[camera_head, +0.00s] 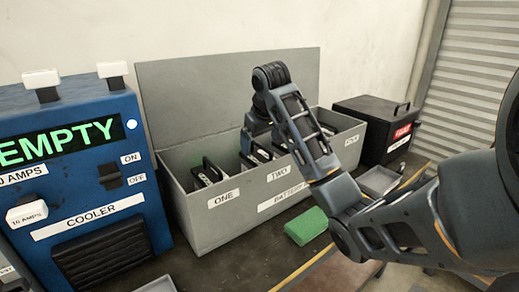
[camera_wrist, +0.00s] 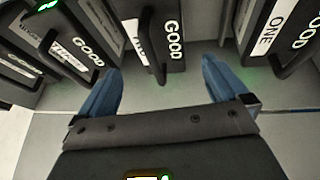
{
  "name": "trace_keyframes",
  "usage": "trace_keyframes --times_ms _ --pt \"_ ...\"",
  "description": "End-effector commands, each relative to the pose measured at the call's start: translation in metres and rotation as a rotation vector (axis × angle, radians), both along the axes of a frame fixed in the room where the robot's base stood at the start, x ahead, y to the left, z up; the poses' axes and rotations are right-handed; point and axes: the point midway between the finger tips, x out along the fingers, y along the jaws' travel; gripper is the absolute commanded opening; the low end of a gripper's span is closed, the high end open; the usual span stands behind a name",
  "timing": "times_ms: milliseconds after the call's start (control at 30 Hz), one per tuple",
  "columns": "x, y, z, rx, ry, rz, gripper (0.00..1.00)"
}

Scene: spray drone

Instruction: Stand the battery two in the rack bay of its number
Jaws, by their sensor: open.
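The grey open box (camera_head: 225,222) has front labels ONE and TWO, a further label too small to read, and a partly hidden BATTERY label. Dark batteries with handles stand inside it, one behind label ONE (camera_head: 208,172). In the wrist view a middle battery (camera_wrist: 170,45) reads GOOD; its handle covers most of its number label, so I cannot read it. A battery marked ONE (camera_wrist: 268,30) is to its right. My gripper (camera_wrist: 158,88) is open, its blue fingers on either side of the middle battery's handle end, not closed on it. In the head view my gripper (camera_head: 257,138) reaches into the box behind TWO.
A blue cooler unit (camera_head: 85,185) with an EMPTY display stands left. A black case (camera_head: 375,125) is at the right end of the box. A green block (camera_head: 306,226) and a grey tray (camera_head: 378,181) lie in front. The raised lid (camera_head: 190,95) backs the box.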

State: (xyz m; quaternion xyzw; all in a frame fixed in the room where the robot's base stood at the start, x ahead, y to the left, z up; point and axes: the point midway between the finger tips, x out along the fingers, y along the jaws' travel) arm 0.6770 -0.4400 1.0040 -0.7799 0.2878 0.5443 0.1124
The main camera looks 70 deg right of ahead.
Motion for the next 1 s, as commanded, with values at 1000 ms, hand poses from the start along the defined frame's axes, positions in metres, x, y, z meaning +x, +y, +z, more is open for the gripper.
trace_keyframes --times_ms 1000 --pt "-0.016 0.021 0.059 0.0 0.0 0.0 1.0"
